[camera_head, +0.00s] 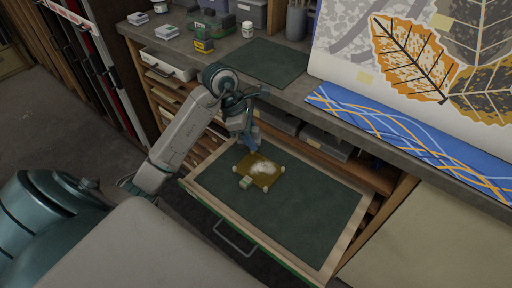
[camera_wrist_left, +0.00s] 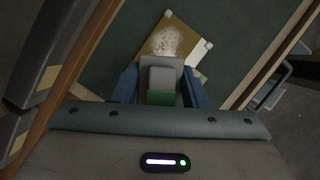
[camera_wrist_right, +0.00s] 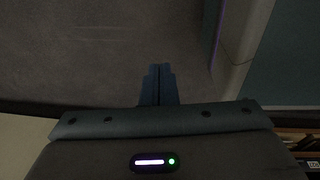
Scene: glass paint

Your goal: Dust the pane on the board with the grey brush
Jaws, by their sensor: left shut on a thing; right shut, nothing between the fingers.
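The amber pane (camera_head: 268,178) lies on the dark green board (camera_head: 300,215) with a wooden rim, pulled out below the bench. A whitish dust patch covers much of the pane's middle. Small pale pieces sit at its corners. My left gripper (camera_head: 250,143) points down at the pane's far edge, shut on the grey brush (camera_wrist_left: 162,79), which has a green part. In the left wrist view the brush overlaps the near part of the pane (camera_wrist_left: 185,25); I cannot tell whether it touches. My right gripper (camera_wrist_right: 158,70) is shut and empty, away from the board.
A small pale block with coloured bands (camera_head: 245,182) lies by the pane's front left corner. The board's right half is clear. The bench above carries a green mat (camera_head: 268,62), a brush pot (camera_head: 296,22), a yellow tin (camera_head: 204,46) and a blue patterned strip (camera_head: 400,135).

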